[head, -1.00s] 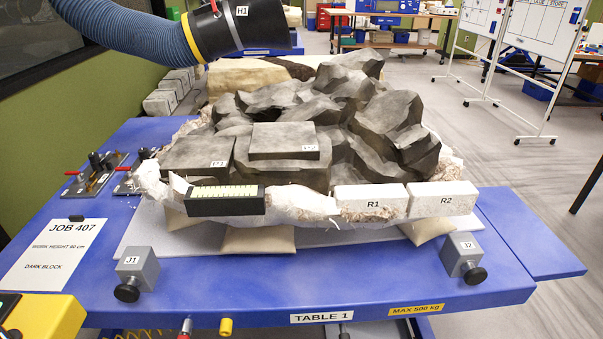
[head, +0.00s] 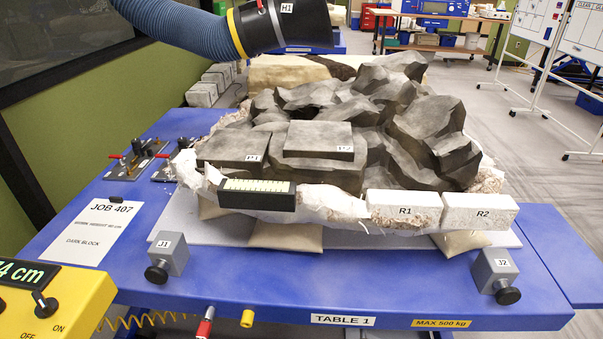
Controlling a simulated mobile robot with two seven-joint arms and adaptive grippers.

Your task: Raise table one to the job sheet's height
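Table one (head: 240,285) is a blue lift table labelled TABLE 1 on its front edge. The job sheet (head: 97,232) lies on its left side, reading JOB 407 and DARK BLOCK; its work height line is blurred now but read 80 cm in the earlier view. A yellow control box (head: 75,295) is cut off at the lower left. Its dark display (head: 28,274) ends in "4 cm", with the digit before it partly cut off. A black switch (head: 45,304) sits between OFF and ON marks. Neither gripper is in view.
A dark rock block (head: 330,130) in a white jacket rests on the table, with white blocks R1 (head: 404,211) and R2 (head: 480,212) at its front. Clamps J1 (head: 169,253) and J2 (head: 495,270) stand at the front edge. A hose nozzle H1 (head: 290,22) hangs above.

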